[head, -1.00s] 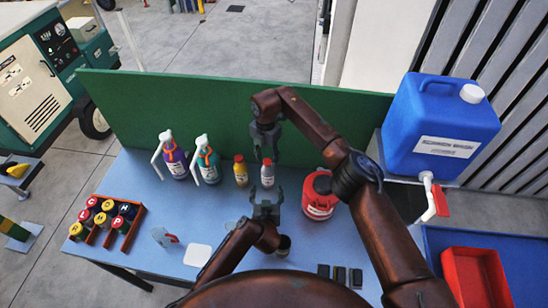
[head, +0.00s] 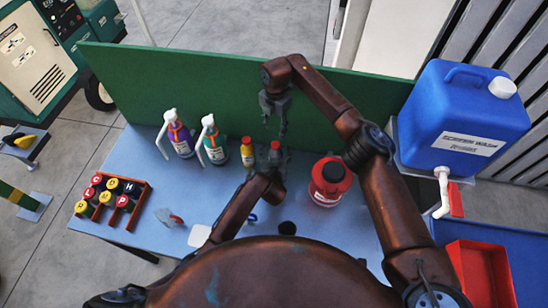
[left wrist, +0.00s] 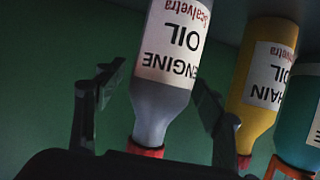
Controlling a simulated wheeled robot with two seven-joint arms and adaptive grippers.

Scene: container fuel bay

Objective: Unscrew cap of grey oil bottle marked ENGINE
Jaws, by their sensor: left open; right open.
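The grey oil bottle marked ENGINE (left wrist: 168,75) appears inverted in the left wrist view, between the two fingers of my left gripper (left wrist: 150,105). The fingers are apart, with a visible gap on the left side; the picture does not settle contact on the right. Its red cap (left wrist: 146,150) is partly hidden by the gripper body. In the head view my left gripper (head: 268,160) covers most of the bottle, and the red cap (head: 275,145) shows. My right gripper (head: 275,124) is open and empty, just above and behind the cap in the picture.
A yellow CHAIN oil bottle (head: 248,152) stands close left of the grey one, with spray bottles (head: 214,144) further left. A red can (head: 329,182) stands to the right. A green panel (head: 190,92) rises behind. The blue table (head: 150,175) has free room at left.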

